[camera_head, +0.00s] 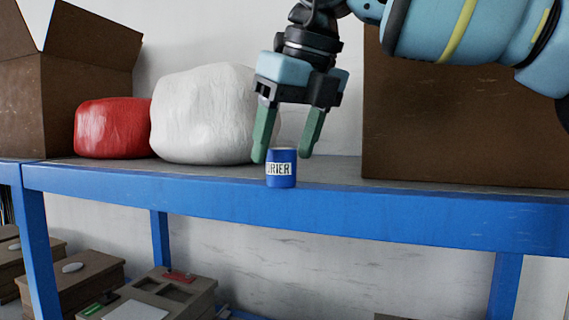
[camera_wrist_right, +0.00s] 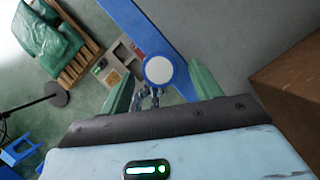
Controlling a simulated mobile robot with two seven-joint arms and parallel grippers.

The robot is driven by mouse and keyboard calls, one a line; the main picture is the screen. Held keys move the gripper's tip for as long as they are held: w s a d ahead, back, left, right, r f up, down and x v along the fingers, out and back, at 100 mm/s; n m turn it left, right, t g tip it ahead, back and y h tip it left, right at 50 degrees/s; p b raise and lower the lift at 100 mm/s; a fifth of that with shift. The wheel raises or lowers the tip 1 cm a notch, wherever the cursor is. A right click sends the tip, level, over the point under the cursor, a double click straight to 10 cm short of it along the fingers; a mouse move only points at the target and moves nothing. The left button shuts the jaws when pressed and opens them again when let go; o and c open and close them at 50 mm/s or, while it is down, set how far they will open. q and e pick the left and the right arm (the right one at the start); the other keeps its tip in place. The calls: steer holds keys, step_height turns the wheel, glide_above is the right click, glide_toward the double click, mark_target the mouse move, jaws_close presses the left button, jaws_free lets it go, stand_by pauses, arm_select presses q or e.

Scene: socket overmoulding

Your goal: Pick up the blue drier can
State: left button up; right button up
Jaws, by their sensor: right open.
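The blue drier can (camera_head: 281,170) stands upright at the front edge of the blue-framed shelf (camera_head: 400,215), its white label facing me. In the right wrist view the can's round white top (camera_wrist_right: 158,69) shows between the fingers. My right gripper (camera_head: 285,155) is open, its green fingers pointing down just above and behind the can, one to each side in the picture. In the right wrist view the gripper (camera_wrist_right: 160,90) has nothing held between its fingers. I cannot tell whether a finger touches the can. My left gripper is not in view.
A white bundle (camera_head: 203,115) and a red bundle (camera_head: 112,128) lie left of the can. An open brown box (camera_head: 85,95) stands at far left, and a large brown box (camera_head: 460,125) stands close on the right. Cases (camera_head: 150,295) lie below the shelf.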

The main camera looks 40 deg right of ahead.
steer(key=shift+x, duration=1)
steer(key=shift+w+d+f, duration=0.1)
steer(key=shift+w+f, duration=0.1)
steer(key=shift+w, duration=0.05)
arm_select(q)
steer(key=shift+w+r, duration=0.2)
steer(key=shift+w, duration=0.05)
arm_select(e)
steer(key=shift+c, duration=0.4)
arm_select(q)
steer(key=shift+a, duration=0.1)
arm_select(e)
steer(key=c, duration=1)
steer(key=shift+r, duration=0.1)
